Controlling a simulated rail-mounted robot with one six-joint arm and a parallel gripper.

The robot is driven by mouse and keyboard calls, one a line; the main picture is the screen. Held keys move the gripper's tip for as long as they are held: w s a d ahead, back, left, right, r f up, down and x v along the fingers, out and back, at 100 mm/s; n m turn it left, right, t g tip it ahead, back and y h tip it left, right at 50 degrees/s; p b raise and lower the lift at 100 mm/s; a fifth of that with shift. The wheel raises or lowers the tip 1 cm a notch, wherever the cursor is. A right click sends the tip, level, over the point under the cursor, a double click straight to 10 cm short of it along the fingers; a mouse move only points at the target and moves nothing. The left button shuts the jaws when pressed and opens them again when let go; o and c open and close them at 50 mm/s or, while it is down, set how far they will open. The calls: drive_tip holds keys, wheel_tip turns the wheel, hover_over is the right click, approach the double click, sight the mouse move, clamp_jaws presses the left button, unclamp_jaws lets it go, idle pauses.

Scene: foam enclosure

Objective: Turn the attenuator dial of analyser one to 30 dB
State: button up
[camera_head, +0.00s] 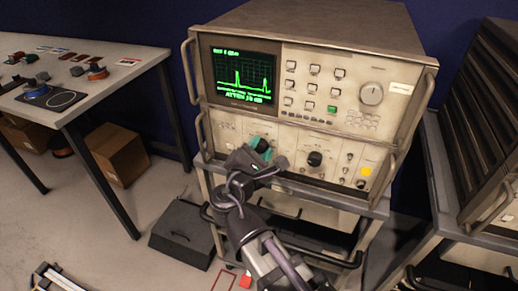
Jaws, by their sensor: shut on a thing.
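Analyser one (300,75) is a beige instrument on a cart, with a green trace on its dark screen (240,75). Large text low on the screen starts with "ATTEN" and seems to read 10 dB, but the digits are blurred. The attenuator dial (261,144) appears as a dark knob with teal around it on the lower panel, left of a black knob. My gripper (258,158) reaches up from below and is shut on this dial. The gripper hides much of the dial and its scale, so its pointer cannot be read.
The black knob (315,158) sits close to the right of my gripper. A large grey knob (372,93) is on the upper panel. Metal handles (190,72) stick out at the sides. A table (95,95) stands left, another rack (490,120) right.

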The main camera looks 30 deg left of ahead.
drive_tip(key=shift+m, duration=0.3)
drive_tip(key=m, duration=0.3)
drive_tip(key=shift+m, duration=0.4)
drive_tip(key=m, duration=0.3)
drive_tip(key=shift+f+m, duration=0.1)
drive_tip(key=shift+m, duration=0.2)
drive_tip(key=m, duration=0.3)
drive_tip(key=shift+m, duration=2.3)
drive_tip(key=o, duration=0.9)
drive_tip(key=shift+s, duration=0.1)
